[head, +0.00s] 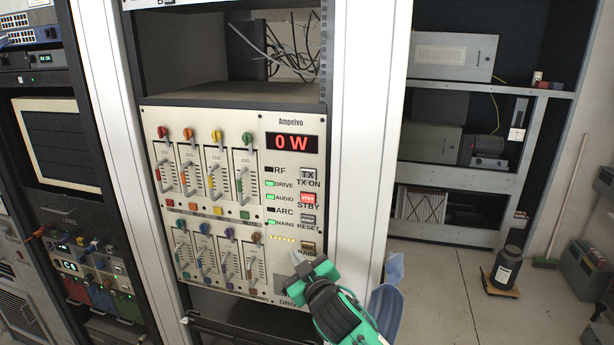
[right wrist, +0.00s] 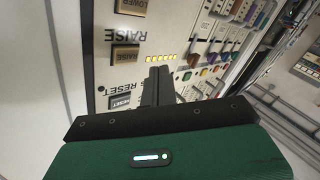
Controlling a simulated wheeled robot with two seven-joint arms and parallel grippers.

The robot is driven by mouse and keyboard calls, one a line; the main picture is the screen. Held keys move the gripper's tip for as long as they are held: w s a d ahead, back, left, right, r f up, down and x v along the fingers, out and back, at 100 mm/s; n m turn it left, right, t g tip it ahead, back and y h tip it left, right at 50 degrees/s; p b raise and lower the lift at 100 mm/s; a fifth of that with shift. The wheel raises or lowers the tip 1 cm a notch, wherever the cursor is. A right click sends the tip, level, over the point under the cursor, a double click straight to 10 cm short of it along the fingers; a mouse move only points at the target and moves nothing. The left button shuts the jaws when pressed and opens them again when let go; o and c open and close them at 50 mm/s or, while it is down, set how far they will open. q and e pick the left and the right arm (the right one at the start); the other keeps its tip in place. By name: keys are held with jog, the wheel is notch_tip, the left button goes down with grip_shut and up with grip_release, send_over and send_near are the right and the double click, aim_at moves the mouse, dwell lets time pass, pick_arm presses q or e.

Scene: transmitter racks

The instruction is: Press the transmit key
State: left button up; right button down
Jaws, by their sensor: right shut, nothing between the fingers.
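The transmit key (head: 308,174) is a pale square button marked TX, with TX ON printed below it, at the upper right of the Ampelvo panel (head: 272,206). The red display (head: 292,142) above it reads 0 W. My right gripper (head: 297,260) is shut and empty in front of the panel's lower right, well below the TX key and just below the RAISE button. In the right wrist view its closed fingers (right wrist: 159,72) point at the panel near a row of lit yellow lamps. I do not make out the TX key there. My left gripper is not in view.
Below the TX key stand the red-lit STBY button (head: 308,198), the RESET button (head: 308,221) and the RAISE button (head: 308,246). Coloured knobs and handles (head: 213,169) fill the panel's left. A white rack post (head: 357,130) rises on its right. Open floor (head: 440,290) lies further right.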

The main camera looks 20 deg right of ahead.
aim_at(301, 172)
jog(key=s+a+r+t, duration=0.1)
jog(key=s+r, duration=0.2)
jog(key=r, duration=0.6)
jog(key=s+a+r+n+t+y, duration=0.1)
jog(key=s+r, duration=0.3)
jog(key=r, duration=0.6)
jog(key=shift+s+a+t+y+p, duration=0.15)
jog(key=shift+a+t+y+p, duration=0.25)
jog(key=shift+t, duration=0.3)
jog(key=shift+d, duration=0.2)
jog(key=shift+w+d, duration=0.8)
jog(key=shift+w, duration=0.45)
jog(key=shift+w+d, duration=0.85)
jog(key=shift+w, duration=0.35)
jog(key=shift+w+d, duration=0.8)
jog(key=shift+w, duration=0.45)
jog(key=shift+w, duration=0.1)
jog(key=shift+w+d, duration=0.2)
jog(key=shift+w+d, duration=0.2)
jog(key=shift+w, duration=0.1)
jog(key=shift+s+a, duration=0.45)
jog(key=shift+s, duration=0.2)
